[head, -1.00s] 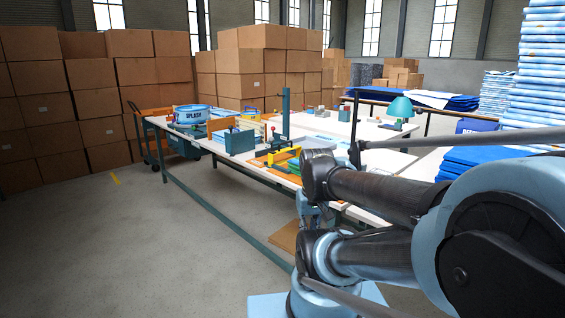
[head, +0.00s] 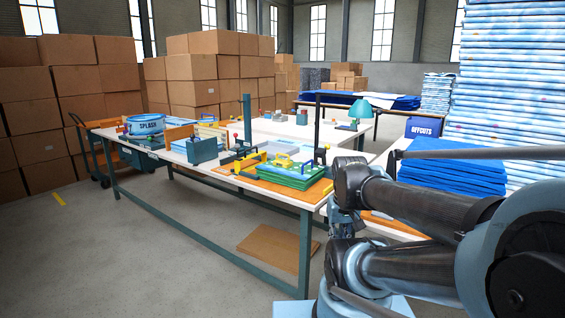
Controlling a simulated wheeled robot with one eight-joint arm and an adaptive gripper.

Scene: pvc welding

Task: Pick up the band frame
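A long white work table (head: 140,160) on green legs runs from the left to the middle. At its near right end is an orange-brown board (head: 312,196). On that board lies a low green frame-like piece (head: 290,178) with yellow handles, and a yellow frame piece (head: 249,163) stands to its left. I cannot tell which of these is the band frame. My arm fills the right side, with its dark links close to the table's near right end. My gripper and its fingers cannot be made out.
A blue-white SPLASH tub (head: 151,124) and a blue-grey box (head: 202,150) stand on the table. A brown board (head: 278,247) lies low beneath it. Stacked cartons (head: 205,68) stand behind; blue sheets (head: 452,176) are piled right. The floor at front left is clear.

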